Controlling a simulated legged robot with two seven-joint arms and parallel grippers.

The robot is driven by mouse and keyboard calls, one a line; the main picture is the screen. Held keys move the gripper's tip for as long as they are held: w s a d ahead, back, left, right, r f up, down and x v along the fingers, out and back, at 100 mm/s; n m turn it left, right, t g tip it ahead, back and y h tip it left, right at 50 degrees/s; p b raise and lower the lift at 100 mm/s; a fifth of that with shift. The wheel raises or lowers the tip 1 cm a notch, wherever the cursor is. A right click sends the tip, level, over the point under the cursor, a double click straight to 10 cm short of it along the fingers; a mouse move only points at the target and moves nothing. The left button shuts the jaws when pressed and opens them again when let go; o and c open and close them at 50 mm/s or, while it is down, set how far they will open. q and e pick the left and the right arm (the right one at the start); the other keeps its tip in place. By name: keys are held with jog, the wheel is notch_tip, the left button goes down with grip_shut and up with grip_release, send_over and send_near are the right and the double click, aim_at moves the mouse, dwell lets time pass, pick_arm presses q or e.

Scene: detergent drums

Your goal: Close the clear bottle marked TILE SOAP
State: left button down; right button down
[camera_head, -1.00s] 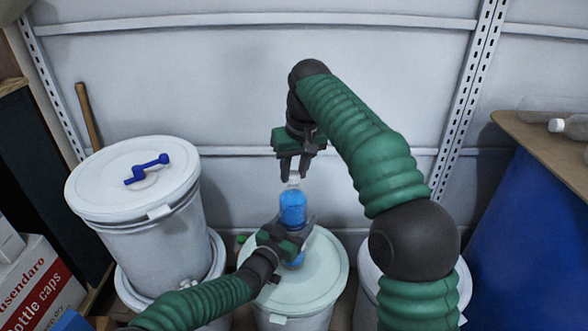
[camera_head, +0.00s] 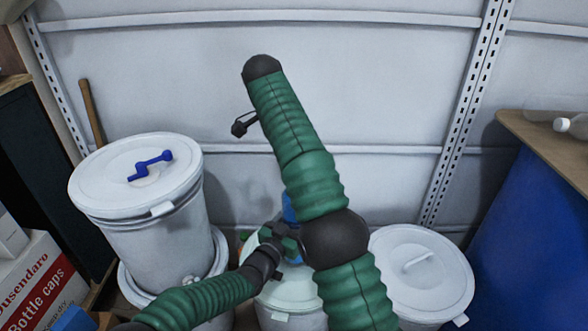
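A bottle of blue liquid (camera_head: 289,209) stands over the pale drum lid in the middle. Only a strip of it shows; its neck, top and label are hidden behind my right arm. My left gripper (camera_head: 287,238) is at the bottle's lower part and appears shut around it, with its fingertips partly covered. My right arm crosses in front of the bottle and reaches up past it. A small dark part (camera_head: 243,125) juts out left of that arm, perhaps of my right gripper; its fingers cannot be made out. No loose cap can be made out.
A stacked white drum (camera_head: 150,235) with a blue handle-like piece (camera_head: 150,166) on its lid is at left. Another lidded drum (camera_head: 421,275) is at right. A clear bottle with a white cap (camera_head: 562,125) lies on the brown board (camera_head: 540,135) over a blue drum (camera_head: 520,240).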

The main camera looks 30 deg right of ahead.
pick_arm(q)
jog(key=shift+s, duration=0.1)
pick_arm(e)
jog(key=c, duration=0.5)
grip_release()
pick_arm(q)
jog(key=shift+c, duration=1)
grip_release()
pick_arm(e)
jog(key=shift+r, duration=0.2)
notch_tip(320, 180, up, 7)
jog(key=p, duration=0.7)
pick_arm(q)
jog(key=v, duration=1.6)
jog(key=shift+a, duration=0.35)
jog(key=shift+s, duration=0.1)
